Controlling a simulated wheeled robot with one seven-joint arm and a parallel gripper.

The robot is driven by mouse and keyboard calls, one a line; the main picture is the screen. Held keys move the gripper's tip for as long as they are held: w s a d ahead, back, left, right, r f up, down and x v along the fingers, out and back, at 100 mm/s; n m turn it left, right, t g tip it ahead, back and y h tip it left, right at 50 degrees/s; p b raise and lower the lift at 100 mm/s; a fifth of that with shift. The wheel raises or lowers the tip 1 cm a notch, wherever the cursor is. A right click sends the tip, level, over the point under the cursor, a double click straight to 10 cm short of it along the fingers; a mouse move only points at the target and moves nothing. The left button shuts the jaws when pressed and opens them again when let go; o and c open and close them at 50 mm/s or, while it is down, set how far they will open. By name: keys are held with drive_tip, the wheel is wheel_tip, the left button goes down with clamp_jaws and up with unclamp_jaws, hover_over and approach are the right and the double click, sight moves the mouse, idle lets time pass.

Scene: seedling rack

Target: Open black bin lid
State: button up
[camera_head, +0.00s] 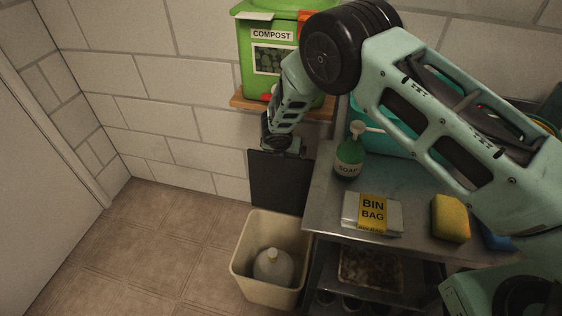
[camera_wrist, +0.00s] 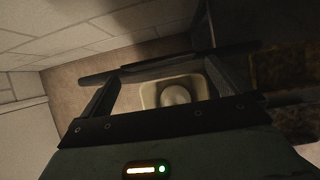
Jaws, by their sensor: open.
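The black lid (camera_head: 279,182) stands upright at the back of the cream bin (camera_head: 240,265), so the bin's mouth is uncovered. A pale, rounded bottle-like item (camera_head: 272,267) lies inside the bin. My gripper (camera_head: 283,147) is at the top edge of the lid, with its fingertips partly hidden in the head view. In the wrist view, my gripper (camera_wrist: 165,72) is open, and the dark lid (camera_wrist: 165,65) crosses edge-on near its fingers. I cannot tell whether they touch. The open bin (camera_wrist: 150,95) shows beyond, between the fingers.
A green compost box (camera_head: 255,35) sits on a wooden shelf (camera_head: 245,104) above the lid. Right of the bin, a metal cart (camera_head: 325,205) carries a soap bottle (camera_head: 349,157), a bin-bag pack (camera_head: 371,214) and a yellow sponge (camera_head: 450,218). The floor to the left is clear.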

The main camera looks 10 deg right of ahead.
drive_tip(key=s+a+b, duration=0.3)
drive_tip(key=s+a, duration=0.1)
drive_tip(key=s, duration=0.7)
drive_tip(key=shift+s+a+r, duration=0.15)
drive_tip(key=shift+s+r, duration=0.2)
